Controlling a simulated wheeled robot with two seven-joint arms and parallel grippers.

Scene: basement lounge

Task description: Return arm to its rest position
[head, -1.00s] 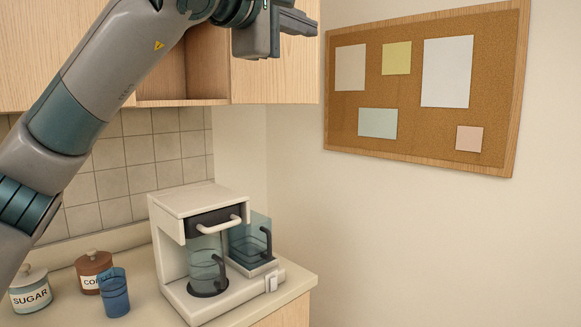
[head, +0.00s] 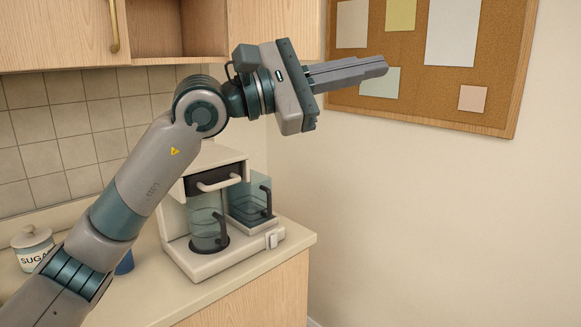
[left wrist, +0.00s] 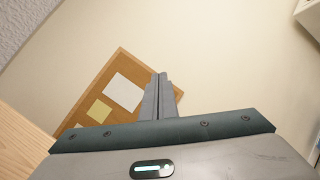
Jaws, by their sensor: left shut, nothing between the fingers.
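My left arm comes in from the lower left of the head view and reaches up and to the right in front of the counter. My left gripper (head: 384,66) points right, in front of the lower part of the corkboard. Its fingers are shut together with nothing between them. In the left wrist view the shut fingers (left wrist: 161,78) point up the picture, with the corkboard behind them. My right gripper is not in view.
A coffee machine (head: 262,245) with glass jugs stands on the counter (head: 150,295), partly behind my arm. A sugar jar (head: 33,245) and a mostly hidden blue cup (head: 125,264) are at left. Wooden cabinets (head: 60,35) hang above. A corkboard (head: 420,100) is on the right wall.

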